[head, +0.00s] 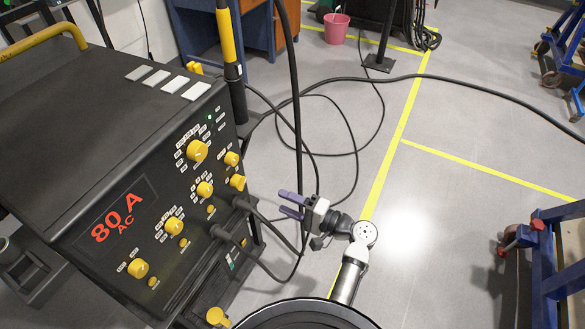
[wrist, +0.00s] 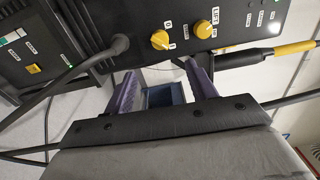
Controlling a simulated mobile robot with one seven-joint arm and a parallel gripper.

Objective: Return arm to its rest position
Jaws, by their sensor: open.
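My gripper (head: 291,205) is open and empty, with two purple fingers apart. In the head view it is in the air just right of the black welding machine (head: 75,120), pointing left towards its front panel. The fingers also show in the wrist view (wrist: 160,88), spread below the panel's yellow knobs (wrist: 185,37). They appear apart from the knobs. My arm reaches forward from the bottom of the head view, bent at a silver joint.
Thick black cables (head: 262,222) hang from the panel close to my gripper. More cable loops lie on the grey floor. A blue steel frame (head: 555,255) with a red clamp stands at right. A pink bucket (head: 336,28) is at the back. Floor right of my arm is clear.

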